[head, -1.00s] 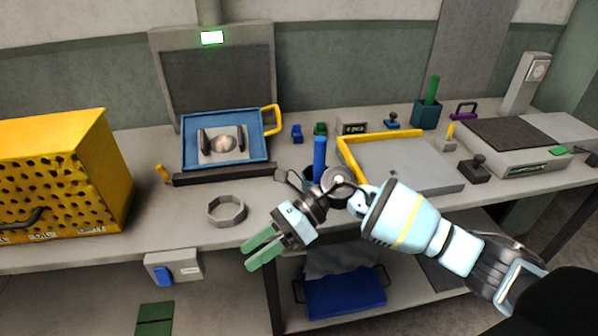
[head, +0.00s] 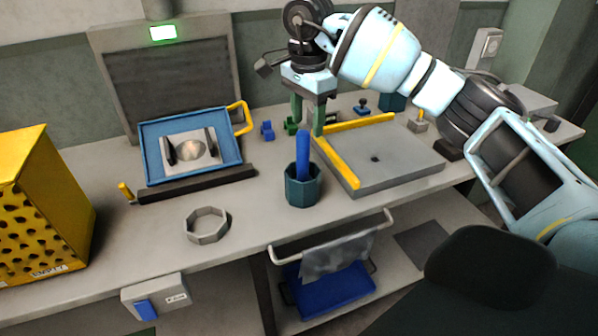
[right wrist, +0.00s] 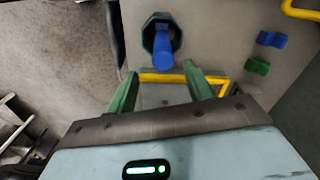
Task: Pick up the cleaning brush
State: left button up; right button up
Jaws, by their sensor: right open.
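The cleaning brush is likely the blue upright handle (head: 303,155) standing in a dark teal octagonal cup (head: 302,188) near the bench's front edge. Its lower end is hidden inside the cup. My right gripper (head: 306,124) points down with its green fingers open and empty, around or just behind the handle's top in the head view. In the right wrist view the blue handle (right wrist: 163,52) and cup (right wrist: 150,26) show just beyond the open fingertips (right wrist: 160,70). I cannot tell the exact gap; no grip shows. My left gripper is out of view.
A grey plate with yellow rails (head: 395,165) lies right of the cup. A grey ring (head: 207,225) and a blue tray (head: 150,150) are to the left, a yellow perforated box (head: 40,210) farther left. Small blue (head: 267,131) and green blocks stand behind.

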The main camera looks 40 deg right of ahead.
aim_at(303, 147)
jog(key=shift+w+a+f, duration=0.15)
jog(key=shift+f, duration=1.85)
jog(key=shift+w+a+f, duration=0.1)
jog(key=shift+a+f, duration=0.05)
jog(key=shift+f, duration=1.8)
jog(key=c, duration=1.1)
jog(key=shift+r, duration=0.15)
